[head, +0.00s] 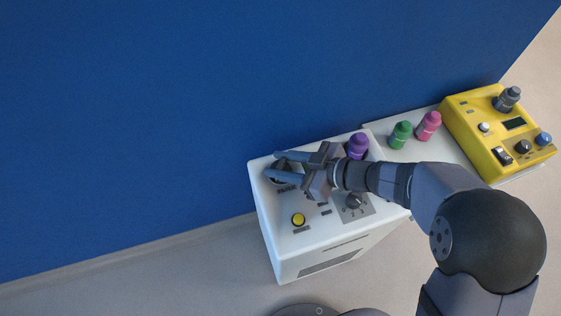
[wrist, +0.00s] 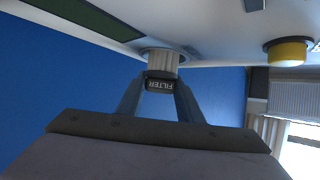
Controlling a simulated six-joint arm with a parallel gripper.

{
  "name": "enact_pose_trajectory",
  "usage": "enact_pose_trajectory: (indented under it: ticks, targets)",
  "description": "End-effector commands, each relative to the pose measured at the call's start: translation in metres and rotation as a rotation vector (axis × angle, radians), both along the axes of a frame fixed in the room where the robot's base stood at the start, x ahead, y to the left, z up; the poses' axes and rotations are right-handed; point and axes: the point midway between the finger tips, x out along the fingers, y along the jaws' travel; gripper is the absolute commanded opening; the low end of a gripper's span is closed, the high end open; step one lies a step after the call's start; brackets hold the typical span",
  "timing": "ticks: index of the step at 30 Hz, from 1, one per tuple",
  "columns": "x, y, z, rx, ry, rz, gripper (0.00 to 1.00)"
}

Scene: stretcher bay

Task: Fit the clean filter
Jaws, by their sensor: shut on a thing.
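My gripper (head: 272,165) is over the left end of the top of a white unit (head: 265,213). In the wrist view its fingers (wrist: 161,92) are shut on a filter (wrist: 163,62). The filter is a pale grey ribbed cylinder with a dark end cap marked FILTER. Its far end meets a grey ring (wrist: 187,50) on the unit's white face. I cannot tell how deep it sits in the ring. In the head view my fingers mostly hide the filter and ring; only a dark part shows between them.
The unit's top carries a yellow button (head: 298,219), a dial (head: 353,202) and a purple capped bottle (head: 357,146). Green (head: 400,135) and pink (head: 428,125) bottles stand to the right, beside a yellow device (head: 478,130) with knobs. A blue wall (head: 150,110) rises close behind.

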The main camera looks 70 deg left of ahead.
Motion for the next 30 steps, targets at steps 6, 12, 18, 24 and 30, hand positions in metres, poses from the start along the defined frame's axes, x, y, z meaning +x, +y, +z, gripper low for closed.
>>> enact_pose_trajectory:
  ticks: [6, 12, 18, 24, 30]
  targets:
    - [0.0, 0.0, -0.002, 0.0, 0.0, 0.0, 0.41]
    - [0.0, 0.0, -0.002, 0.0, 0.0, 0.0, 0.41]
    - [0.003, -0.003, 0.001, 0.0, 0.0, 0.0, 0.41]
    - [0.012, -0.011, 0.009, -0.002, 0.001, -0.002, 0.41]
    - [0.021, -0.02, 0.016, -0.002, 0.0, -0.002, 0.41]
